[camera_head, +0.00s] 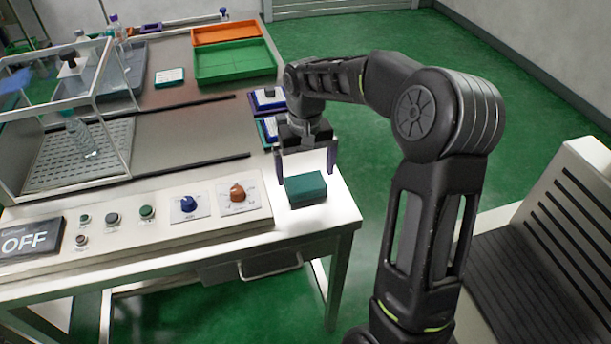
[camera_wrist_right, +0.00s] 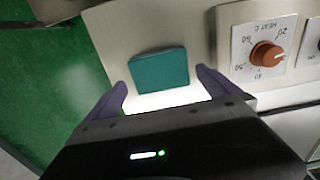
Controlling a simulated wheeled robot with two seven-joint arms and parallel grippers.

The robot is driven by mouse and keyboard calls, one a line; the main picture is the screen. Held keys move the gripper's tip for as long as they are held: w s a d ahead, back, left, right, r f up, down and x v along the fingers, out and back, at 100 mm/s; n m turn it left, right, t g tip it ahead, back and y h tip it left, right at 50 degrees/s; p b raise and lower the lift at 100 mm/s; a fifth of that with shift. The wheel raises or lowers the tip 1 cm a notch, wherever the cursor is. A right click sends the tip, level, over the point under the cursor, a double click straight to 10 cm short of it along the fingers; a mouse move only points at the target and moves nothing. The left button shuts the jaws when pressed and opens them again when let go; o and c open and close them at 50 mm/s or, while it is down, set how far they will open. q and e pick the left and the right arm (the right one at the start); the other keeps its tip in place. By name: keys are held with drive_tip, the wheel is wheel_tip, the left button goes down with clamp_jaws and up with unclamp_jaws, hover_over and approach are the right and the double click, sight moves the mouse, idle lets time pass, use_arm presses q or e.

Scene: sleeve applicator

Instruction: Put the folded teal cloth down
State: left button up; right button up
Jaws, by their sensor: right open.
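The folded teal cloth (camera_head: 306,188) is a small flat block lying on the bare right front corner of the white bench. It also shows in the right wrist view (camera_wrist_right: 159,69), just beyond the fingertips. My right gripper (camera_head: 306,168) is above and slightly behind the cloth, pointing down. Its two purple fingers are spread wide, with a clear gap and nothing between them in the right wrist view (camera_wrist_right: 163,88). The cloth appears to rest on the surface, apart from the fingers. My left gripper is not in view.
An orange dial (camera_head: 238,193) and a blue dial (camera_head: 189,204) sit on the panel left of the cloth. Blue-edged trays (camera_head: 268,98) stand behind the gripper. A green tray (camera_head: 235,62) is farther back. A clear-walled enclosure (camera_head: 126,130) stands left. The bench edge is close to the cloth.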

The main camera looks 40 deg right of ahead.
sight(305, 182)
wheel_tip(305, 182, up, 10)
drive_tip(key=shift+f, duration=0.25)
idle(0.7)
